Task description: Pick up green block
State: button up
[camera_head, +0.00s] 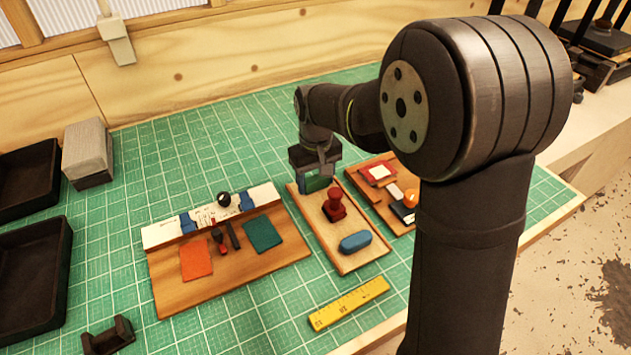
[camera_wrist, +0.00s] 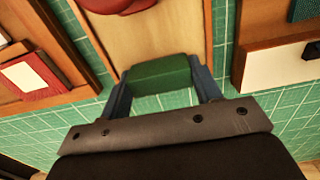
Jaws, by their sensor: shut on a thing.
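The green block (camera_wrist: 162,75) is between the two blue-grey fingers of my gripper (camera_wrist: 163,92) in the wrist view, with a finger against each end. In the head view the green block (camera_head: 316,182) shows just under my gripper (camera_head: 318,172), at the far end of the narrow wooden tray (camera_head: 362,259). My gripper is shut on the block. I cannot tell whether the block is clear of the tray. My fingers partly hide it in the head view.
On the same tray are a red knobbed piece (camera_head: 334,205) and a blue rounded block (camera_head: 355,242). A wooden board (camera_head: 175,295) with orange and teal pads lies left. Another tray (camera_head: 365,191) lies right. A yellow ruler (camera_head: 348,304) lies in front. Green mat is clear behind.

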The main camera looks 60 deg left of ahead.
aim_at(320, 179)
jog(key=shift+r, duration=0.55)
jog(key=r, duration=0.2)
jog(key=w+r, duration=0.1)
jog(key=shift+d+r, duration=0.35)
jog(key=shift+r, duration=0.05)
jog(key=w+d+r, duration=0.6)
jog(key=w+d, duration=0.1)
jog(key=shift+w+d, duration=0.15)
jog(key=shift+w, duration=0.1)
